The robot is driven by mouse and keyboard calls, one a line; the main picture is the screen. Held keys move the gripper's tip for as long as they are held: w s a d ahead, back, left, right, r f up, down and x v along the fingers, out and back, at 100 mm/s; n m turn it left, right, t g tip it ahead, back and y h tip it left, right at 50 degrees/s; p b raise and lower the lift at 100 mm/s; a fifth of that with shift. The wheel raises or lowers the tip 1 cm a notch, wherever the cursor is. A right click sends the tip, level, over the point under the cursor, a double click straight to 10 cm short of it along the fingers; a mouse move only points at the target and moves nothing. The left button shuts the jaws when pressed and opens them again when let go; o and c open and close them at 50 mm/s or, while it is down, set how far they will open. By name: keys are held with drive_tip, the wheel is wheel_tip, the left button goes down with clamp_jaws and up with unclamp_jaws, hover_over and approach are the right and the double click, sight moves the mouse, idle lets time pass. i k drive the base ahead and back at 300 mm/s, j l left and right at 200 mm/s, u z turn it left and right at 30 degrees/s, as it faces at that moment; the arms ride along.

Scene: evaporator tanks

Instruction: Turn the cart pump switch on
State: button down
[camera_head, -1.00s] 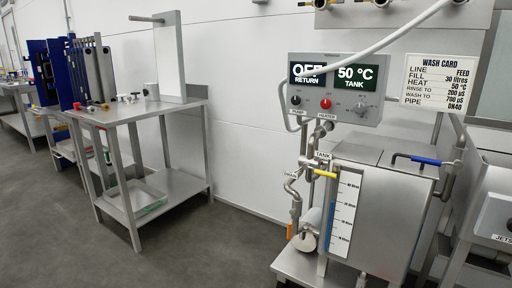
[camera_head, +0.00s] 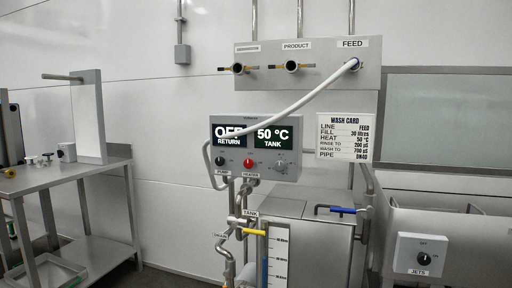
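The cart's grey control box (camera_head: 255,148) stands near the middle of the head view, above the steel tank. Its black pump switch (camera_head: 220,162) is a round knob at the lower left, above a PUMP label. A red heater knob (camera_head: 249,164) sits to its right, and another knob (camera_head: 281,168) is at the far right. The left display (camera_head: 229,136) reads OFF RETURN, partly covered by the white hose. The right display (camera_head: 273,137) reads 50 °C TANK. My gripper is not in view.
A white hose (camera_head: 300,103) runs from the FEED port across the box front. A steel tank (camera_head: 305,235) has yellow (camera_head: 254,232) and blue (camera_head: 343,210) valve handles. A JETS switch box (camera_head: 421,254) is at right, a steel table (camera_head: 70,175) at left. Wall shows between table and cart.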

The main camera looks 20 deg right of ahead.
sight(220, 161)
drive_tip(key=i+j, duration=0.3)
drive_tip(key=i, duration=0.15)
drive_tip(key=i+j, duration=0.25)
drive_tip(key=i, duration=0.2)
